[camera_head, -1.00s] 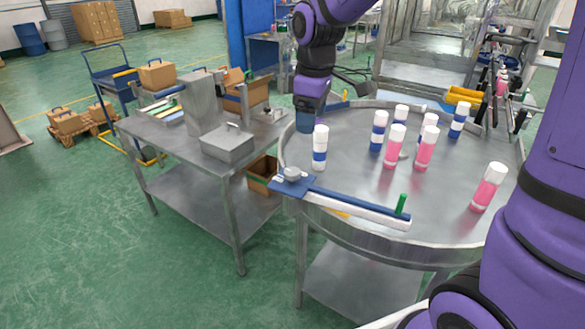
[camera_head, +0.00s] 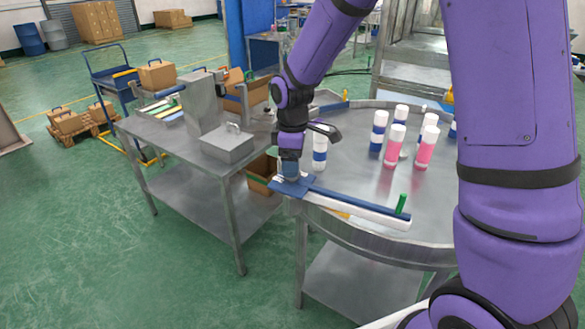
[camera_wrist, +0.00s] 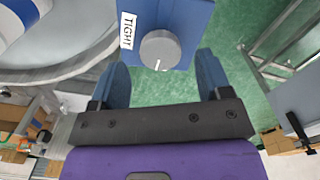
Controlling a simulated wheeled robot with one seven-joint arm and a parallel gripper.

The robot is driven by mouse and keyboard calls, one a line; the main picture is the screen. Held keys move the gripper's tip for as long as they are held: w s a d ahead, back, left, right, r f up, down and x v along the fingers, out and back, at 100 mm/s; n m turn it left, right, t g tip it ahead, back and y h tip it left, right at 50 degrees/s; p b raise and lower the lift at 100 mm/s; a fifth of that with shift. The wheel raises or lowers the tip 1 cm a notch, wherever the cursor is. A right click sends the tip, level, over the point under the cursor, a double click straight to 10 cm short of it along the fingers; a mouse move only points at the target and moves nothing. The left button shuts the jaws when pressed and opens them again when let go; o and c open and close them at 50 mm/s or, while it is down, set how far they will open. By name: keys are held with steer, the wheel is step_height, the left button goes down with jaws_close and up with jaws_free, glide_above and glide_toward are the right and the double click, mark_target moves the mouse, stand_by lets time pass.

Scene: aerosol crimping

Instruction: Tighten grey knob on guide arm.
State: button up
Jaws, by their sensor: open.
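The grey knob (camera_wrist: 160,50) sits on the blue bracket (camera_wrist: 196,20) in the wrist view. Its white line points down in the picture, while a "TIGHT" label (camera_wrist: 127,31) is to its left. The guide arm (camera_head: 360,208), a blue and white bar with a green pin (camera_head: 401,203), crosses the round table's near edge in the head view. My gripper (camera_head: 290,172) is just above the bracket and hides the knob there. In the wrist view my gripper (camera_wrist: 162,68) is open, its blue fingers on either side of the knob's near edge, with nothing between them; contact is not visible.
A white bottle with a blue band (camera_head: 320,148) stands on the round table (camera_head: 350,160) close behind my gripper. Several pink and blue bottles (camera_head: 394,147) stand further right. A metal bench (camera_head: 165,140) with a grey box (camera_head: 227,145) is at left.

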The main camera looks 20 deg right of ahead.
steer(key=shift+f, duration=1.2)
steer(key=shift+c, duration=0.4)
steer(key=c, duration=0.8)
steer(key=shift+c, duration=0.2)
